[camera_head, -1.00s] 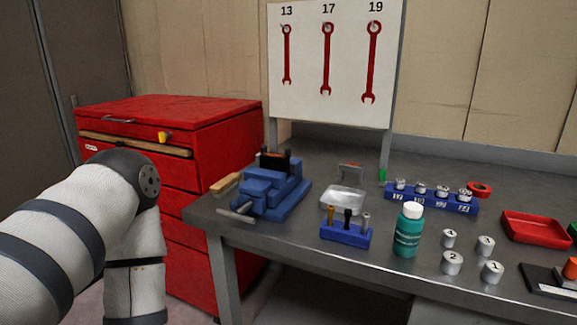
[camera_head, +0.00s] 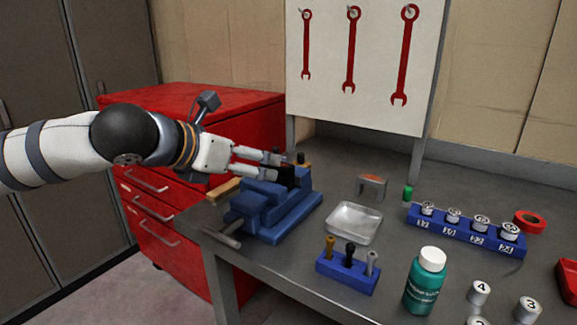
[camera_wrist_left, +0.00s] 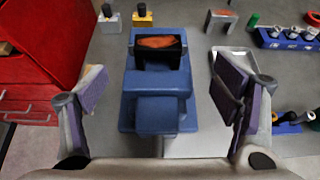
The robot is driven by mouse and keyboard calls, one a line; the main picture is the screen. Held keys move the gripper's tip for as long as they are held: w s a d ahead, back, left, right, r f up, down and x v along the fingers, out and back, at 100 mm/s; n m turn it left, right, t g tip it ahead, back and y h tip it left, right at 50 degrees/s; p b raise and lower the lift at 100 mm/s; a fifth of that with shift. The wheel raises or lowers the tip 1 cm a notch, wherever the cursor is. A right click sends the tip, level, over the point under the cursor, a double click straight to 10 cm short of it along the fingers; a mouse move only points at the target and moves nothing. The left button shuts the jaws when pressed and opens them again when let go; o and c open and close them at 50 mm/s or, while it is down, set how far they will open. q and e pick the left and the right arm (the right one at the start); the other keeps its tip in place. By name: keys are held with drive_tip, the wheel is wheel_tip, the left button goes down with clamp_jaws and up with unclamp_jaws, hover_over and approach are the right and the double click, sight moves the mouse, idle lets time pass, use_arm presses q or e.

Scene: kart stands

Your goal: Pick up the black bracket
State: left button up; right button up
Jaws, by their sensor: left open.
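The black bracket (camera_wrist_left: 160,50) sits at the blue vise (camera_wrist_left: 158,82), at its jaw end, with an orange-brown patch showing inside its frame in the left wrist view. In the head view the black bracket (camera_head: 286,176) is partly hidden by my left gripper's fingers. My left gripper (camera_head: 278,166) is open over the blue vise (camera_head: 280,212). In the left wrist view its two fingers (camera_wrist_left: 165,92) stand wide apart on either side of the vise, with nothing between the pads touching them. My right gripper is not in view.
A clear tray (camera_head: 354,223), a grey bracket (camera_head: 371,187), a blue tool holder (camera_head: 347,272) and a green bottle (camera_head: 426,281) stand right of the vise on the workbench (camera_head: 300,272). A red cabinet (camera_head: 240,120) stands behind my left arm. The wrench board (camera_head: 362,65) rises behind.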

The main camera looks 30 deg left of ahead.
sight(273, 166)
use_arm(q)
drive_tip(key=x, duration=1)
drive_tip(key=shift+a+f, duration=0.1)
drive_tip(key=shift+a, duration=0.05)
drive_tip(key=shift+s, duration=0.1)
drive_tip(key=shift+c, duration=0.3)
drive_tip(key=shift+r, duration=0.3)
drive_tip(key=c, duration=1.6)
